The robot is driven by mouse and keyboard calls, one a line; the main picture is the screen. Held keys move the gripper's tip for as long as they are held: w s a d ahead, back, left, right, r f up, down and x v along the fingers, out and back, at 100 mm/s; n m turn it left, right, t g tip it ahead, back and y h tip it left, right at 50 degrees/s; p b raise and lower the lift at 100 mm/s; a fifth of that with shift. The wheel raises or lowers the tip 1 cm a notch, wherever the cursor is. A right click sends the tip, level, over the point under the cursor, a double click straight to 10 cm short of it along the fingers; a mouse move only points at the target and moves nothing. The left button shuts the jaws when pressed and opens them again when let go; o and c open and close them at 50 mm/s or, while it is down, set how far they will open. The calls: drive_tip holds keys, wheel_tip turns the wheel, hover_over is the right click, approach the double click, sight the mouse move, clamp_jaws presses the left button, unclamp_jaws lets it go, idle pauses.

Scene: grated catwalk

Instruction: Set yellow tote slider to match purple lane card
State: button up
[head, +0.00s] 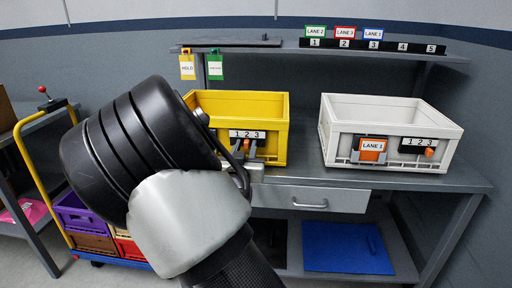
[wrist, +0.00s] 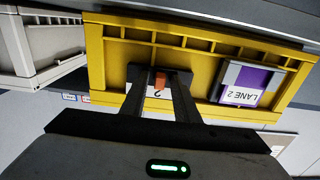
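The yellow tote (head: 272,104) stands on the workbench; its front fills the middle of the wrist view (wrist: 105,55). Its orange slider knob (wrist: 159,82) sits beside an upside-down 2; the neighbouring numbers are hidden by the fingers. In the head view, a white 1 2 3 scale (head: 247,134) shows on its front. The purple lane card (wrist: 245,86), reading LANE 2 upside down, is in a grey holder on the same front; my arm hides it in the head view. My gripper (wrist: 160,72) is open, one finger on each side of the knob, with narrow gaps seemingly visible.
A white tote (head: 385,108) with an orange LANE 1 card (head: 370,150) and its own slider (head: 429,152) stands to the right. A shelf rail (head: 372,45) holds numbered slots and lane cards. Yellow and green tags (head: 187,67) hang above. A drawer (head: 310,198) lies below the bench top.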

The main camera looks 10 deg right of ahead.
drive_tip(key=p+v, duration=0.1)
drive_tip(key=v, duration=0.6)
idle(0.5)
drive_tip(key=s+d+r+n+g+y, duration=0.15)
drive_tip(key=s+g, duration=0.25)
drive_tip(key=s, duration=0.6)
drive_tip(key=s+d+r+n+g+y, duration=0.15)
drive_tip(key=s+g, duration=0.25)
drive_tip(key=s, duration=0.7)
drive_tip(key=s+d+r+n+g+y, duration=0.1)
drive_tip(key=s+r+g+y, duration=0.15)
drive_tip(key=s, duration=0.75)
wheel_tip(320, 180, up, 25)
drive_tip(key=g+p, duration=0.1)
drive_tip(key=p, duration=2.4)
drive_tip(key=shift+s+f+p, duration=0.2)
drive_tip(key=shift+p, duration=0.2)
